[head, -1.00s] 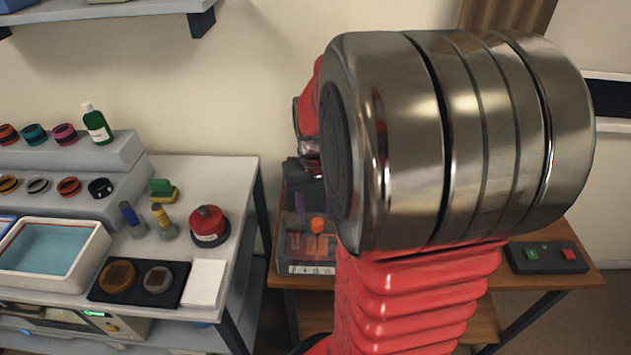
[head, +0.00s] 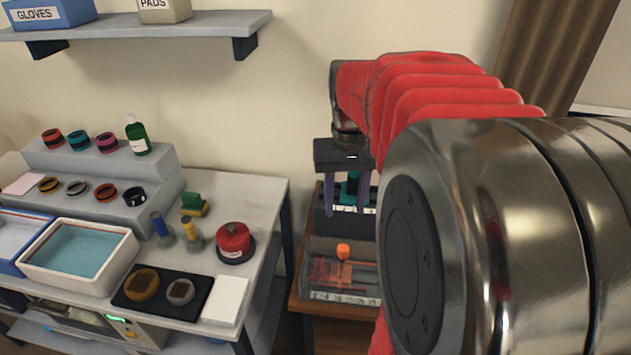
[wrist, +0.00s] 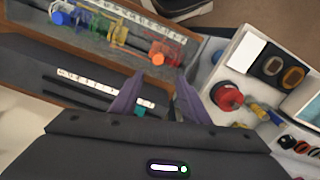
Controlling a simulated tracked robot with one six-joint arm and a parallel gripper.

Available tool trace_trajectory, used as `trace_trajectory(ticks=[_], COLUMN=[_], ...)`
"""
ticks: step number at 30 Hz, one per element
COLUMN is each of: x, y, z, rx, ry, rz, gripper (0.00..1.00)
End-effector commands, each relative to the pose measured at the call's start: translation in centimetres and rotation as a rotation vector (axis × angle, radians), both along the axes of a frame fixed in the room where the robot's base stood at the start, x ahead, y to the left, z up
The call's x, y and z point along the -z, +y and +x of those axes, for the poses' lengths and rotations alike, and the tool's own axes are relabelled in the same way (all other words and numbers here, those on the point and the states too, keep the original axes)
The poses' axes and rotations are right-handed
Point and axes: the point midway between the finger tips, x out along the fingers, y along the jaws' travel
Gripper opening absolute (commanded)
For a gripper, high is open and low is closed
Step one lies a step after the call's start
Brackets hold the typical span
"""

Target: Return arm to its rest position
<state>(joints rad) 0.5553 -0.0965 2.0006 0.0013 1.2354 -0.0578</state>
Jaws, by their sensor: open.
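My gripper (head: 347,196) hangs with its purple fingers pointing down over the small wooden table on the right in the head view. Its fingers are apart and nothing is between them. My red and silver arm fills the right of the head view and hides much of that table. In the wrist view, my gripper (wrist: 160,92) also shows open and empty. A clear tray (head: 316,257) with an orange-topped tool (head: 343,252) lies below and in front of it. A dark rack (head: 325,225) with a white label stands behind the tray, close beneath my fingers.
The white bench (head: 262,205) on the left holds a red canister (head: 235,243), a black mat (head: 163,292) with two round parts, a white pad (head: 226,300), and a basin (head: 80,256). A shelf (head: 140,26) hangs above. A gap separates bench and table.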

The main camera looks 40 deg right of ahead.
Motion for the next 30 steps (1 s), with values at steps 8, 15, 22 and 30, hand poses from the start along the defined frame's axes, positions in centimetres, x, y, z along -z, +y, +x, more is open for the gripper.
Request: trace_trajectory(ticks=[8,15,22,30], x=[0.0,0.7,1.9,1.7], y=[0.0,-0.2,2.0,7.4], z=[0.0,0.4,-0.5,-1.5], rx=[0.0,0.01,-0.01,-0.116], ry=[0.0,-0.021,-0.079,-0.187], rz=[0.0,-0.013,-0.045,-0.092], gripper=[0.42,0.42,0.42,0.42])
